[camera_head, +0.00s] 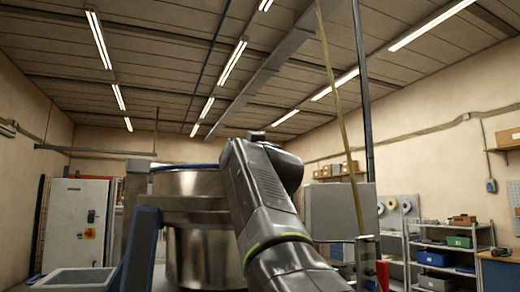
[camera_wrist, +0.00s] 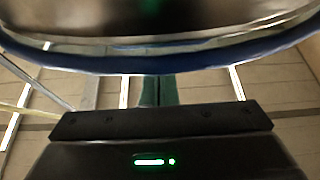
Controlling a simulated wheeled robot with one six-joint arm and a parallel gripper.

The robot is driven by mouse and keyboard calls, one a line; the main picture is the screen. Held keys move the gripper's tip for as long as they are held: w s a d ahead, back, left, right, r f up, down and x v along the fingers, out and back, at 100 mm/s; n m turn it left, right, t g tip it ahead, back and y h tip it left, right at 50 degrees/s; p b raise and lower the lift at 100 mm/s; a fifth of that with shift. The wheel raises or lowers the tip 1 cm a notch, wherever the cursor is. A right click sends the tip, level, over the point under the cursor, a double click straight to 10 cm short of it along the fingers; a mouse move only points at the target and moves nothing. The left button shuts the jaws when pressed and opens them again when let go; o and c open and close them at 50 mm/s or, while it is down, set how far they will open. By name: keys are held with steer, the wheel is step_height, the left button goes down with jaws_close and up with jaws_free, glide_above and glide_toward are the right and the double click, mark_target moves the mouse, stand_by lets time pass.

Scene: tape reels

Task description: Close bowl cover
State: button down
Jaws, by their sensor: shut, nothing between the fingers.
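A large shiny metal bowl (camera_head: 200,255) stands left of centre in the head view, with a wider metal band (camera_head: 185,183) above it. A thin blue rim (camera_head: 185,166) runs along its top. In the wrist view a blue rim (camera_wrist: 100,66) with shiny metal above it crosses the upper picture. I cannot tell whether this part is the cover or the bowl. My gripper (camera_wrist: 158,82) is shut and empty, its fingers pointing up at the blue rim. I cannot tell whether they touch it. My arm hides the gripper in the head view.
A blue upright (camera_head: 142,245) stands left of the bowl. A grey box (camera_head: 338,212) and a thin pole (camera_head: 362,90) are right of my arm. A white cabinet (camera_head: 75,225) is at the far left, and loaded shelves (camera_head: 445,255) are at the right.

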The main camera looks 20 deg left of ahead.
steer(key=shift+s+d+r+p, duration=0.1)
steer(key=shift+r+p, duration=0.2)
steer(key=shift+r, duration=0.35)
steer(key=shift+s+d+r+p, duration=0.1)
steer(key=shift+r+p, duration=0.15)
steer(key=shift+r, duration=0.35)
steer(key=f+b+v, duration=0.1)
steer(key=b+v, duration=0.3)
steer(key=v, duration=0.6)
steer(key=shift+w+a+f+b, duration=0.15)
steer(key=shift+w+f+b, duration=0.05)
steer(key=shift+f+b, duration=0.1)
steer(key=p+x, duration=0.2)
steer(key=x, duration=0.3)
steer(key=r+p+x, duration=0.1)
steer(key=p+x, duration=0.1)
steer(key=x, duration=0.3)
steer(key=shift+s, duration=0.1)
steer(key=f+b, duration=0.2)
steer(key=shift+w+a+f, duration=0.15)
steer(key=shift+w+f, duration=0.05)
steer(key=shift+f, duration=0.15)
steer(key=shift+w+f+b, duration=0.1)
steer(key=shift+f+b, duration=0.55)
steer(key=shift+f, duration=0.1)
steer(key=shift+r, duration=0.15)
